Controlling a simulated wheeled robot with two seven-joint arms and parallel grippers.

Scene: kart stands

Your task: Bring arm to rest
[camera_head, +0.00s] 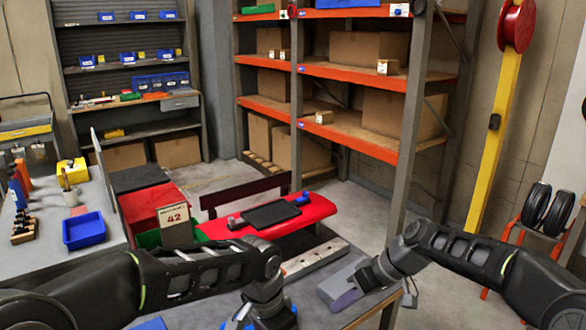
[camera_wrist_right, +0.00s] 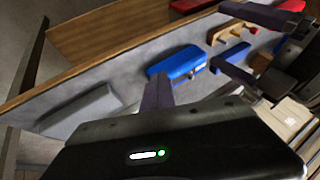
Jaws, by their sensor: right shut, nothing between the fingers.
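My right arm reaches in from the right in the head view. Its gripper (camera_head: 348,298) is low over the table beside a grey block (camera_head: 335,281). In the right wrist view, the fingers (camera_wrist_right: 158,95) are together with nothing between them, and the grey block (camera_wrist_right: 82,108) lies to their left. My left arm comes in from the left in the head view; its hand (camera_head: 270,308) points down and hides its fingers. At the right of the right wrist view, two dark fingers of my left gripper (camera_wrist_right: 256,46) stand apart.
A blue case (camera_wrist_right: 178,65) and a small wooden piece (camera_wrist_right: 230,30) lie on the table near the grippers. Beyond are a red kart panel (camera_head: 315,211), a red box with a "42" sign (camera_head: 174,216) and a blue bin (camera_head: 84,231). Orange-edged shelving (camera_head: 350,75) stands behind.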

